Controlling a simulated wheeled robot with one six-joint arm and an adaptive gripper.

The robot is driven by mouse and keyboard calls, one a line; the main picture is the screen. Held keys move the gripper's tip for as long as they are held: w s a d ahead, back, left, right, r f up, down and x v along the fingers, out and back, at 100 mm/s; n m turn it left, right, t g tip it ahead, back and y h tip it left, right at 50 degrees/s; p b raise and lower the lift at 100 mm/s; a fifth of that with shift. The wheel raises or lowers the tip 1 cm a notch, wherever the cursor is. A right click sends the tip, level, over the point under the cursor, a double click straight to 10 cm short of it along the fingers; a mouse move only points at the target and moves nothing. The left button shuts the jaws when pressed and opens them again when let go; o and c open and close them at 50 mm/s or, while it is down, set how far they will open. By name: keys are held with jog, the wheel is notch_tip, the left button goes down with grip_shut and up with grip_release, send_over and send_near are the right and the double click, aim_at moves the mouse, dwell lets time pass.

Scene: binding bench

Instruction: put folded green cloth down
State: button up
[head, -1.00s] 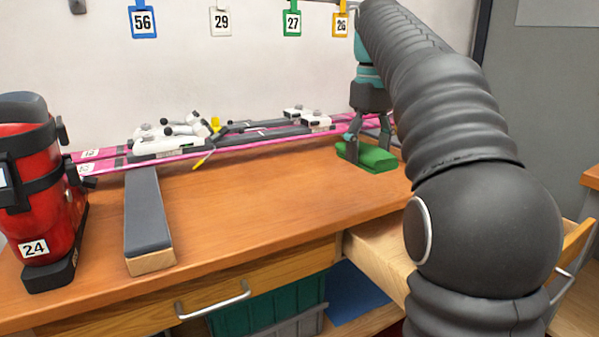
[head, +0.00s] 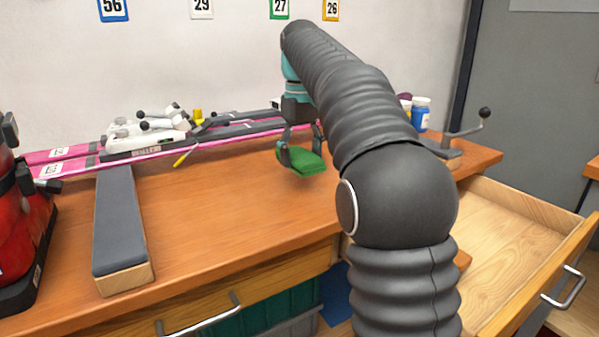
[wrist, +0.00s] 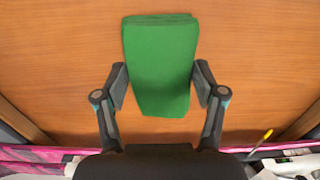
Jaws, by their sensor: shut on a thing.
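The folded green cloth (head: 306,163) is between the fingers of my gripper (head: 301,150), over the back middle of the wooden bench (head: 230,200). A faint shadow under it suggests it is slightly above the bench top. In the wrist view the cloth (wrist: 162,65) spans the space between both fingertips of my gripper (wrist: 160,85), and its far end points up the picture over bare wood.
Pink skis (head: 70,168) with white bindings (head: 145,135) lie along the back. A grey-padded block (head: 120,230) and a red boot (head: 20,220) stand left. An open, empty-looking drawer (head: 495,235) juts out right. A blue jar (head: 421,113) stands back right. The bench middle is clear.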

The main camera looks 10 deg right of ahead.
aim_at(299, 184)
jog(key=shift+w+a+f, duration=0.15)
jog(key=shift+a, duration=0.05)
jog(key=shift+f+b, duration=0.65)
jog(key=shift+f, duration=1.3)
jog(key=shift+f, duration=0.2)
jog(key=o, duration=1.1)
